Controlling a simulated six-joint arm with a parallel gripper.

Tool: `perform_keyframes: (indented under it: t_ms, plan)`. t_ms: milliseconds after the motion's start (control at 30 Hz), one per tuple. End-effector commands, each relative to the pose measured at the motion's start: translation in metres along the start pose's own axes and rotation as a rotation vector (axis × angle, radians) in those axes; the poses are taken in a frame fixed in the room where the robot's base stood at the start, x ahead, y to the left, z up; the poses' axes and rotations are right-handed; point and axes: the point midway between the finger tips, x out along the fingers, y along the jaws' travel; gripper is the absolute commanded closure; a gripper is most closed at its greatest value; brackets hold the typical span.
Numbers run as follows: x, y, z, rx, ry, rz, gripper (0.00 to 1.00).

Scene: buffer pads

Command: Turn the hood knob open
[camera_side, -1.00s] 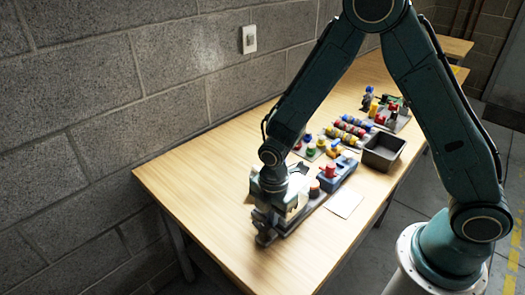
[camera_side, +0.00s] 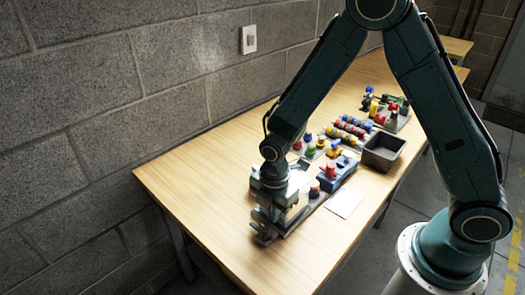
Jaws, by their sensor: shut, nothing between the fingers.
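My gripper (camera_side: 264,234) is at the near left part of the wooden table, shut and with nothing between its fingers. It points down in front of a grey-and-white device (camera_side: 297,203) and covers much of it. A hood knob cannot be made out; the gripper and wrist may hide it. I cannot tell whether the fingers touch the device. Beside it on the right stands a blue block (camera_side: 341,172) with a red knob-like part (camera_side: 314,189) at its near end.
Several coloured pegs and cylinders (camera_side: 346,130) stand on grey plates farther back. The table's left part (camera_side: 195,180) is clear up to the block wall.

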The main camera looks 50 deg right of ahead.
Motion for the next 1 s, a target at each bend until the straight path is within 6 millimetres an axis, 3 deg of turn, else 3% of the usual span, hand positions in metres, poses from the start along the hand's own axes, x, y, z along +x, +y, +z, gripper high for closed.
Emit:
perform_keyframes:
  t_ms: [600,1000]
  plan:
    - [-0.050,0.000,0.000,0.001,0.000,0.002,1.00]
    - [-0.056,0.000,0.000,0.001,-0.001,0.000,1.00]
